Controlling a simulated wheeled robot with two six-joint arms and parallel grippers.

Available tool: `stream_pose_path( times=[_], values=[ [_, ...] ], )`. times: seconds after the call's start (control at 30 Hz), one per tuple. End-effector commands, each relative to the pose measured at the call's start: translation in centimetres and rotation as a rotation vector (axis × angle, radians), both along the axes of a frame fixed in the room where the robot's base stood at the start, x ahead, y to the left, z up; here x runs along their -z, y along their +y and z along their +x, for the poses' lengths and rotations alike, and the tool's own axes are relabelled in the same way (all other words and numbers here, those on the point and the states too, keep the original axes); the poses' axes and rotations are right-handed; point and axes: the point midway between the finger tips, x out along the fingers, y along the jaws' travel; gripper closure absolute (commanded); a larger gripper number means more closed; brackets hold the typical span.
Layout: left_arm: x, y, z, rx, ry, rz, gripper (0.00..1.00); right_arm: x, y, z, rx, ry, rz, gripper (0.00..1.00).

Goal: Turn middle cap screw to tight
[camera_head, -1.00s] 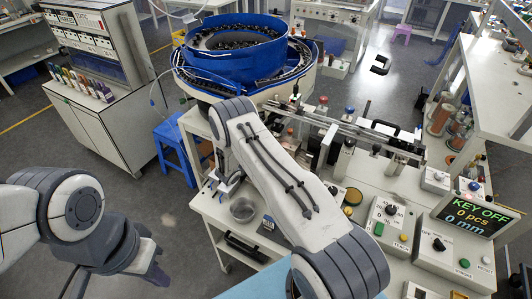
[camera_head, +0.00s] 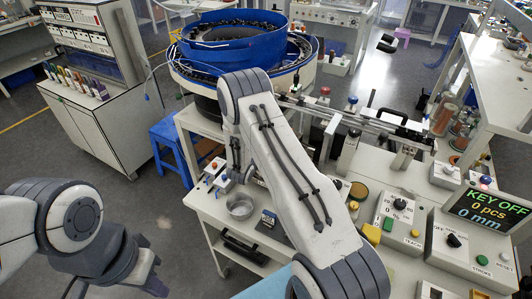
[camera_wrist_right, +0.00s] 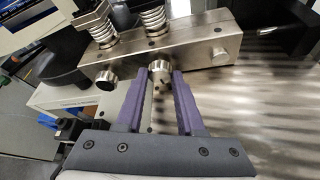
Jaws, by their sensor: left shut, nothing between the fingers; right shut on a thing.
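In the right wrist view, a steel bar (camera_wrist_right: 195,42) carries a row of small round cap screws along its near face. The middle cap screw (camera_wrist_right: 160,68) sits between the tips of my right gripper (camera_wrist_right: 161,76), whose purple fingers are shut on it. Another cap screw (camera_wrist_right: 106,81) is to the left and a third (camera_wrist_right: 219,54) to the right, both free of the fingers. In the head view my right arm hides its own gripper and the screws. My left gripper (camera_head: 153,283) hangs at the lower left, shut and empty, away from the bench.
A blue bowl feeder (camera_head: 232,50) stands behind the bench. A metal cup (camera_head: 240,206) sits at the bench's left edge. Control boxes and a screen (camera_head: 488,211) reading KEY OFF, 0 pcs, 0 mm are at the right. A blue stool (camera_head: 170,148) stands left of the bench.

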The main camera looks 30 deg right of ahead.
Motion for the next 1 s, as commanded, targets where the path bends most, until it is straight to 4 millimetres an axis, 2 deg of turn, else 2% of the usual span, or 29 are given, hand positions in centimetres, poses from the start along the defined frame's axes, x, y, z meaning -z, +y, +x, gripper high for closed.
stream_pose_path(
  times=[0.03, 0.23, 0.8, 0.83, 0.87, 0.9, 1.0],
  values=[
    [1.1, 0.0, 0.0, 0.0, 0.0, 0.0, 1.0, 0.5, 0.0, 0.0, 0.0, -0.022, 0.012, 1.0],
    [2.4, 0.0, 0.0, 0.0, 0.0, 0.0, 1.0, 0.3, -0.1, -0.1, 0.0, -0.086, 0.05, 1.0],
    [2.7, 0.0, 0.0, 0.0, 0.0, 0.0, 1.0, 0.0, -0.1, -0.1, 0.001, -0.115, 0.068, 1.0],
    [2.7, 0.0, 0.0, 0.0, 0.0, 0.0, 1.0, 0.0, -0.1, -0.1, 0.001, -0.115, 0.068, 0.55],
    [2.7, 0.0, 0.0, 0.0, 0.0, 0.0, 1.0, 0.0, -0.1, -0.1, 0.001, -0.115, 0.068, 0.44],
    [2.7, 0.0, 0.0, 0.0, 0.0, 0.0, 1.0, 0.0, -0.1, -0.1, 0.001, -0.115, 0.068, 0.33],
    [2.7, 0.0, 0.0, 0.0, 0.0, 0.0, 1.0, 0.0, -0.1, -0.1, 0.002, -0.114, 0.068, 0.33]
  ],
)
